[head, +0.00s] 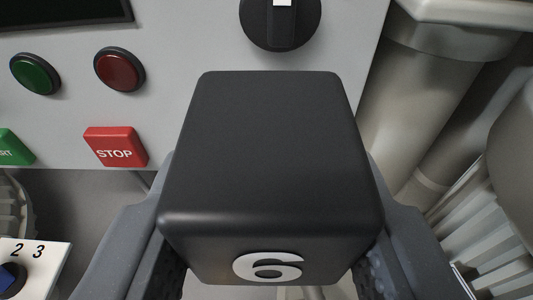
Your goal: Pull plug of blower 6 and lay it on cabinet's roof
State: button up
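The panel has a black rotary knob (281,22), a green button (35,73), a red button (119,69) and a red STOP label (115,146). Pale pipes (425,110) and a ribbed housing (510,190) stand close on the right. A white numbered plate (35,262) is at lower left.

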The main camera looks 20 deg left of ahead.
jog(key=shift+r+p, duration=3.1)
jog(key=shift+r, duration=4.15)
notch_tip(320, 180, up, 18)
jog(key=p, duration=0.5)
send_over(276, 185)
jog(key=shift+f, duration=0.15)
jog(key=shift+a, duration=0.1)
